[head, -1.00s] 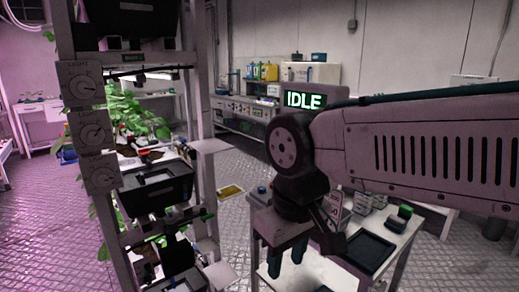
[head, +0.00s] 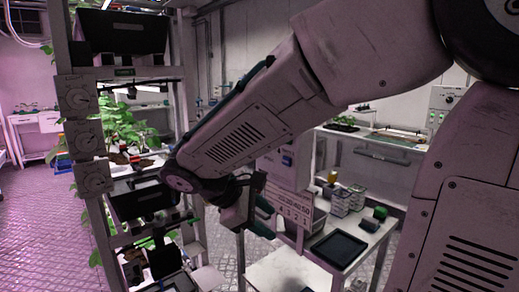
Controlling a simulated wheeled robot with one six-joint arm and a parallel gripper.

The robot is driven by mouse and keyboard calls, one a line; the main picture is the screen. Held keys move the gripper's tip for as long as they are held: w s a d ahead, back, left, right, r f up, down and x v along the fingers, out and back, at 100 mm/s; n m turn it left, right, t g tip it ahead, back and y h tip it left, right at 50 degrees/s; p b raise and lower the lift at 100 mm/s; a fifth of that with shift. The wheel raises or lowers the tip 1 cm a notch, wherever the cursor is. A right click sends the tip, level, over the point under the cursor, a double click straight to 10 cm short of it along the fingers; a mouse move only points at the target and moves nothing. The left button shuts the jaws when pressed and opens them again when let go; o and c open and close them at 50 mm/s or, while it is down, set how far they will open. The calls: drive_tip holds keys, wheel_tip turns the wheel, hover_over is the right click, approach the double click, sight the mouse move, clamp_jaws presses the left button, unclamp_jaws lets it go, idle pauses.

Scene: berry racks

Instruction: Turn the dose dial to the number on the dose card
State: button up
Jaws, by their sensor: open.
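Three grey dial panels with round knobs are stacked on the left post of the rack: a top dial (head: 78,98), a middle dial (head: 84,138) and a bottom dial (head: 94,178). Their labels and pointer settings are too small to read now, so I cannot tell which is the dose dial. A pale card with printed figures (head: 292,208) stands at the side table, possibly the dose card; its number is not clear. My gripper (head: 268,219) is open and empty, with teal fingers pointing right toward this card. It is well right of the dials.
The rack holds black trays (head: 143,200) and leafy plants (head: 122,130). My arm covers much of the middle and right. Floor left of the rack is clear.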

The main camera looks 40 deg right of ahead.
drive_tip(key=w+d+r+n+t+h, duration=0.1)
drive_tip(key=w+r+n+t+h, duration=0.1)
drive_tip(key=w+r+n+h, duration=0.4)
drive_tip(key=w+d+r+n+t+h, duration=0.1)
drive_tip(key=w+r+n+h, duration=0.25)
drive_tip(key=w, duration=0.45)
drive_tip(key=d, duration=0.4)
drive_tip(key=d+r, duration=0.1)
drive_tip(key=d, duration=0.2)
drive_tip(key=shift+w+d, duration=0.1)
drive_tip(key=shift+w, duration=0.1)
drive_tip(key=shift+d, duration=0.25)
drive_tip(key=c, duration=1)
